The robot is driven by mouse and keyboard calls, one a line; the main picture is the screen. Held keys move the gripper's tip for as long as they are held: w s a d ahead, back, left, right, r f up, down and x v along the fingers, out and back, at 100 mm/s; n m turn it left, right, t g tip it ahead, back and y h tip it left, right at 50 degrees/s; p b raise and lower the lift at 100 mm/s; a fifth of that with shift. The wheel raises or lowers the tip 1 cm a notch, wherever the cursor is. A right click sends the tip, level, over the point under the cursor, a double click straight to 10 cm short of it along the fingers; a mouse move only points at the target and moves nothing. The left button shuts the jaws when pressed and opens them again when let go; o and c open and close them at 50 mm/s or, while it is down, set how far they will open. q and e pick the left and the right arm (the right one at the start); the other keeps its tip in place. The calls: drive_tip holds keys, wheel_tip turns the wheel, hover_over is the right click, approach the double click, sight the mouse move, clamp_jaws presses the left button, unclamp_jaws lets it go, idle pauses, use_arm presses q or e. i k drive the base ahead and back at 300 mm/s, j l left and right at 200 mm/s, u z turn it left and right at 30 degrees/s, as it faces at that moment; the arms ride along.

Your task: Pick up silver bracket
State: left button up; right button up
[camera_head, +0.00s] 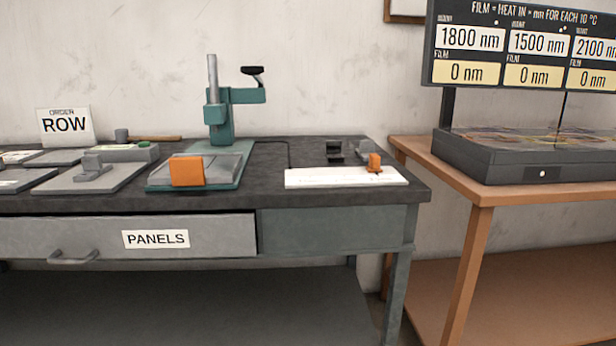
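A small light-grey, silver-looking bracket-shaped piece (366,147) stands at the back right of the dark bench top, partly hidden behind a small orange piece (375,162). A dark, nearly black piece of similar size (334,150) stands to its left. I cannot tell for certain which grey piece is the silver bracket. Neither of my grippers is in view.
A green press (219,115) with an orange block (187,171) at its front stands mid-bench. A white strip (330,179) lies at the front right. A drawer (120,238) marked PANELS is below. A wooden table (480,190) at right carries a dark display unit (530,160).

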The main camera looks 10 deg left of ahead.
sight(92, 167)
drive_tip(key=u, duration=1.3)
